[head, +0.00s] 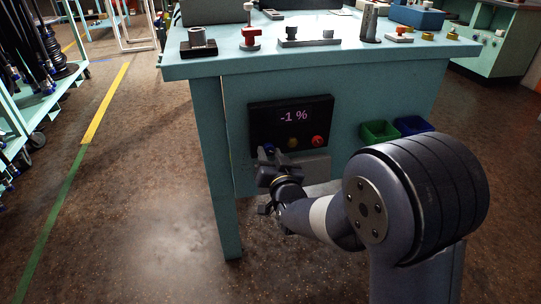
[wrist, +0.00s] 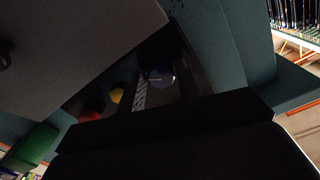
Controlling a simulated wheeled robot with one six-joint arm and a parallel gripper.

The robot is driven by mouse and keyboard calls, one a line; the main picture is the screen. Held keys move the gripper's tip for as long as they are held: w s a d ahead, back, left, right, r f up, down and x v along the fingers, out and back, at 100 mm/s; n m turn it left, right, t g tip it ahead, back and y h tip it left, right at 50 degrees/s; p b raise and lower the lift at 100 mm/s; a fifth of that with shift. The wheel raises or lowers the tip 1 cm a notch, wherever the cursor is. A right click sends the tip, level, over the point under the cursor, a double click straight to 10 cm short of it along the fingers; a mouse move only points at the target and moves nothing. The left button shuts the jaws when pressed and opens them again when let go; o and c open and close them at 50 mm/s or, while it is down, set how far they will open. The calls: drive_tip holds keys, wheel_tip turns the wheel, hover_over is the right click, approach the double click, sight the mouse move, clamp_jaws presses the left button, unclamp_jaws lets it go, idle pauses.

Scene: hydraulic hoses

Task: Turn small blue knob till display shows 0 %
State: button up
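A black control panel (head: 262,122) on the bench's front has a display (head: 293,116) that reads "-1 %". Below the display sit a small blue knob (head: 268,148), a yellow knob (head: 293,143) and a red knob (head: 317,140). My gripper (head: 268,157) is at the blue knob, its tips partly covering it. In the dark wrist view, the blue knob (wrist: 161,77) shows near the middle, with the yellow knob (wrist: 117,95) and red knob (wrist: 91,114) to its left. I cannot tell whether the fingers touch the blue knob or how far apart they are.
The teal workbench (head: 320,70) carries fittings and tools on top. Green (head: 379,131) and blue (head: 413,125) bins hang right of the panel. A hose rack (head: 40,100) stands at the left. The floor (head: 130,190) left of the bench is clear.

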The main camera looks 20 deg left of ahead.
drive_tip(key=c, duration=0.6)
drive_tip(key=shift+o, duration=0.2)
drive_tip(key=shift+f+n+b, duration=0.1)
drive_tip(key=shift+n+b, duration=0.2)
drive_tip(key=shift+b, duration=0.1)
drive_tip(key=shift+n, duration=0.4)
drive_tip(key=o, duration=1)
drive_tip(key=p+v, duration=0.1)
drive_tip(key=v, duration=0.9)
drive_tip(key=shift+s+d+p, duration=0.3)
drive_tip(key=shift+p, duration=0.05)
